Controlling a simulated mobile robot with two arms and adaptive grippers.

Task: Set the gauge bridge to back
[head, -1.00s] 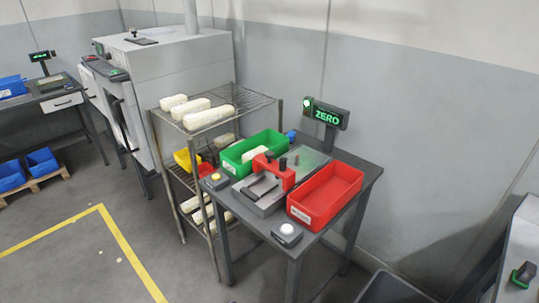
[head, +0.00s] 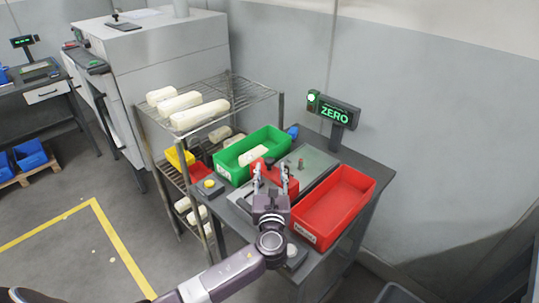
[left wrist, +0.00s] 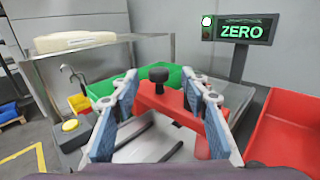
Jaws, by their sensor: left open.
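The gauge bridge is a red block (left wrist: 172,104) with a black knob (left wrist: 158,75) on top, spanning a grey metal plate (head: 322,161). In the head view the bridge (head: 259,165) is partly hidden behind my left gripper (head: 271,170). My left gripper is open, with its fingers pointing at the bridge. In the left wrist view the knob stands between the two fingertips (left wrist: 161,84), beyond them or level with them; I cannot tell if they touch. The display (head: 334,113) reads ZERO in green. My right gripper is not in view.
A green bin (head: 237,170) holding a pale piece stands left of the plate, and a red bin (head: 334,208) stands right. A wire rack (head: 228,104) with pale loaves stands close on the left.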

